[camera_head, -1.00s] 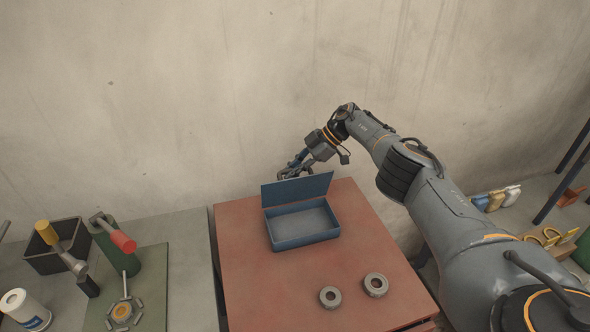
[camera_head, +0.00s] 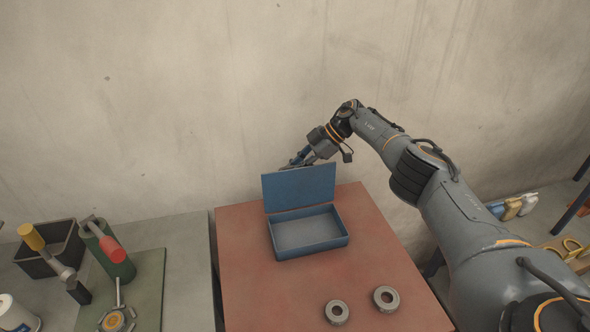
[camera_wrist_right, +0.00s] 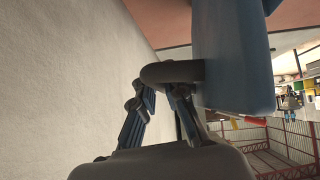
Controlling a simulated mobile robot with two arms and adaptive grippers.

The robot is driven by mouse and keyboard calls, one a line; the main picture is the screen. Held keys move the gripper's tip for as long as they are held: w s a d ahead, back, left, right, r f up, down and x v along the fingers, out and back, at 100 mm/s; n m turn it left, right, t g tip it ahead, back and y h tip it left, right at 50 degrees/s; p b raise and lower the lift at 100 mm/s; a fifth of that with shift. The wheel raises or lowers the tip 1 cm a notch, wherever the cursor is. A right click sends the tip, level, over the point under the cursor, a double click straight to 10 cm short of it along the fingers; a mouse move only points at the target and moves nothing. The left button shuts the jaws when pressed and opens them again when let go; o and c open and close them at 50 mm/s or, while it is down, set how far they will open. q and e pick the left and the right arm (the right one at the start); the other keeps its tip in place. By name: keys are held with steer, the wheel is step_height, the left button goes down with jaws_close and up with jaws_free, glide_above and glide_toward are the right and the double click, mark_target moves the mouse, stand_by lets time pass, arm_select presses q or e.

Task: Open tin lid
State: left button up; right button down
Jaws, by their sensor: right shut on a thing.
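The blue tin (camera_head: 310,246) stands open on the red-brown table top, and its inside looks empty. Its lid (camera_head: 300,188) stands up along the tin's back edge, inner face toward the head camera. My right gripper (camera_head: 297,162) is behind the lid's top edge, its fingertips partly hidden by the lid. In the right wrist view the lid (camera_wrist_right: 235,60) is a blue slab at the right, and the gripper (camera_wrist_right: 172,88) is shut at its edge. The exact grip is hard to see. My left gripper is not in view.
Two metal rings (camera_head: 337,312) (camera_head: 386,299) lie at the front of the red-brown table (camera_head: 240,290). A grey bench (camera_head: 190,270) at left holds a black bin (camera_head: 50,262), a green cylinder and tools. The concrete wall (camera_head: 200,100) rises close behind the gripper.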

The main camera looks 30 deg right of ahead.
steer(key=shift+w+r, duration=0.1)
steer(key=c, duration=1.7)
jaws_free()
steer(key=shift+o, duration=0.2)
steer(key=v, duration=1.2)
